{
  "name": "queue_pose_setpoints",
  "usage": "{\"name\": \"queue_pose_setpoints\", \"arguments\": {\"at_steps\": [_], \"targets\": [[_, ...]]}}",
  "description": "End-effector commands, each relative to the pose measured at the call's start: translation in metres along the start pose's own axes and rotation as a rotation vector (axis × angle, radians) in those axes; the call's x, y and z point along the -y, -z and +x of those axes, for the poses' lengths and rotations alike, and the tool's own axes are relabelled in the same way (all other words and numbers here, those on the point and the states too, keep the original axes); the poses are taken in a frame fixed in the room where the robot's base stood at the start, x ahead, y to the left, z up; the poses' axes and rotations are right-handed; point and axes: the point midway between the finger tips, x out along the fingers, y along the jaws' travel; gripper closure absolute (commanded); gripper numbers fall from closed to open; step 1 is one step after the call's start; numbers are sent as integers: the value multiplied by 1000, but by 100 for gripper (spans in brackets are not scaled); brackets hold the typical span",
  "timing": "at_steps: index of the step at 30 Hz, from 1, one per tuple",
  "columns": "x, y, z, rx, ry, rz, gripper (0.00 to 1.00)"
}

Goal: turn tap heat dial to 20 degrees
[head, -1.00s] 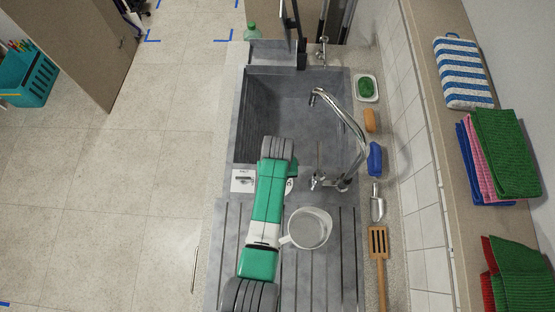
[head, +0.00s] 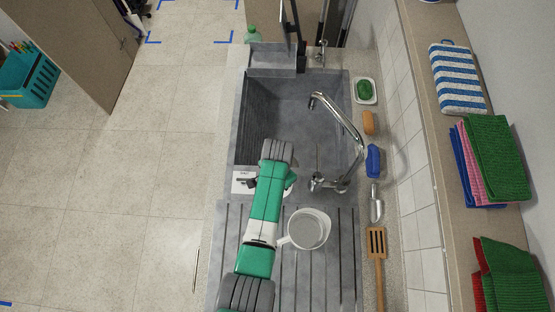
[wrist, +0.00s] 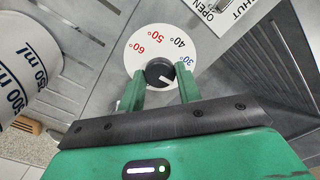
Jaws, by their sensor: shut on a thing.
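The heat dial is a white disc (wrist: 135,61) with red 60° and 50°, black 40° and blue 30° marks. At its centre is a round black knob (wrist: 157,70) with a white pointer line. The line seems to point toward the lower right of the wrist view, on the side past 30°. Marks lower on the disc are hidden by my fingers. My gripper (wrist: 159,84) is shut on the knob, one green finger on each side. In the head view my arm hides the dial. The tap (head: 345,140) stands right of the arm.
A measuring jug (head: 322,229) stands on the drainboard beside my arm and also shows in the wrist view (wrist: 22,60). A white OPEN/SHUT plate (wrist: 222,14) is near the dial. The sink basin (head: 300,110) looks empty.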

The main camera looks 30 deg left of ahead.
Motion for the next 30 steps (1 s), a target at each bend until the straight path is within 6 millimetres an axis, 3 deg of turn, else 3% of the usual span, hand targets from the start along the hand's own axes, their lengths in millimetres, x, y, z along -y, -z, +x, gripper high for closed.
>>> {"name": "queue_pose_setpoints", "arguments": {"at_steps": [24,25,28,30], "targets": [[0,0,-1,-1,1,109,89],[0,0,-1,-1,1,109,64],[0,0,-1,-1,1,108,45],[0,0,-1,-1,1,108,45]]}}
